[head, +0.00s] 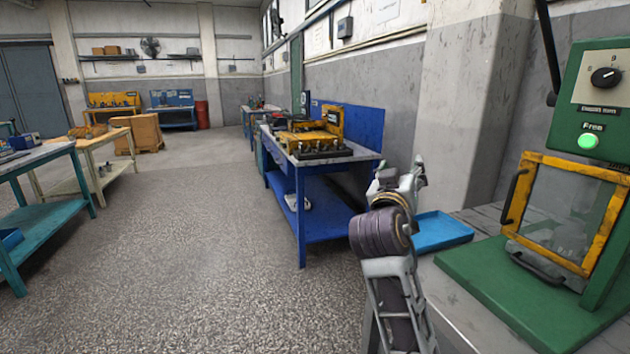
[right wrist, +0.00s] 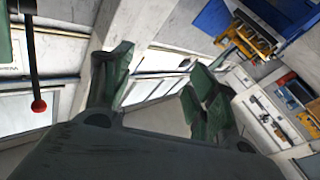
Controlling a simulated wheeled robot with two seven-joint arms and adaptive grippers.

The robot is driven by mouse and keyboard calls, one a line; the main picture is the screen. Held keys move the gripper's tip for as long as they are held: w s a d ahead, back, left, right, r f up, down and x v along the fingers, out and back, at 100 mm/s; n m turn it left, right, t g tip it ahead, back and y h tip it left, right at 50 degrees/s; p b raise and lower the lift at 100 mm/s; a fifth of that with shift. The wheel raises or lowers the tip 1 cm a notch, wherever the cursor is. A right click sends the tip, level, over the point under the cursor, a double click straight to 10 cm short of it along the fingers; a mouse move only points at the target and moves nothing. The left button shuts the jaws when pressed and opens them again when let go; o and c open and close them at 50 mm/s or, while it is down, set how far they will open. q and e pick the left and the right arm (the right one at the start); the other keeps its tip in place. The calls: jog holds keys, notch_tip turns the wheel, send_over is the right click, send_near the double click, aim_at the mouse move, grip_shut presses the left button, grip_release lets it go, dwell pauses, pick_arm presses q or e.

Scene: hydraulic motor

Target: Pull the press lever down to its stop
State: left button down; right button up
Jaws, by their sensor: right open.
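The green press (head: 590,120) stands at the right of the head view, with a dial, a lit green lamp marked "Free" and a yellow-framed clear door. A dark rod (head: 548,45), which looks like its lever, runs up out of the picture at the press's left side. In the right wrist view the lever (right wrist: 31,60) is a dark rod ending in a red ball knob (right wrist: 38,105) at the far left. My right gripper (head: 402,180) is left of the press, open and empty; its fingers also show in the right wrist view (right wrist: 160,90), apart from the knob. My left gripper is out of view.
A blue tray (head: 440,231) lies on the grey bench beside the press's green base (head: 525,290), behind my right arm. A blue workbench (head: 300,190) with a yellow fixture stands farther back. The floor at centre is clear.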

jog(key=s+a+f+n+g+y, duration=0.2)
jog(key=a+f+y, duration=0.15)
jog(key=f, duration=0.45)
jog(key=s+a+f+n+g+y, duration=0.1)
jog(key=a+f+y, duration=0.1)
jog(key=f+y, duration=0.5)
jog(key=s+a+f+n+g+y, duration=0.2)
jog(key=a+f, duration=0.1)
jog(key=f, duration=0.7)
pick_arm(q)
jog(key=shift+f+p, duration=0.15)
jog(key=shift+p, duration=0.45)
pick_arm(e)
jog(key=s+d+f+g, duration=0.2)
jog(key=s+f+g, duration=0.2)
jog(key=s+f, duration=0.9)
jog(key=s+d+f+m+g, duration=0.1)
jog(key=s+f+g, duration=0.3)
jog(key=s+f, duration=0.9)
notch_tip(320, 180, down, 6)
jog(key=shift+d+f+h, duration=0.2)
jog(key=shift+d+h, duration=0.15)
jog(key=shift+h, duration=0.1)
pick_arm(q)
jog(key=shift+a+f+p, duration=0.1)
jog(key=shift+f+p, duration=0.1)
jog(key=shift+p, duration=0.3)
pick_arm(e)
jog(key=shift+s+f, duration=0.1)
jog(key=shift+f, duration=0.15)
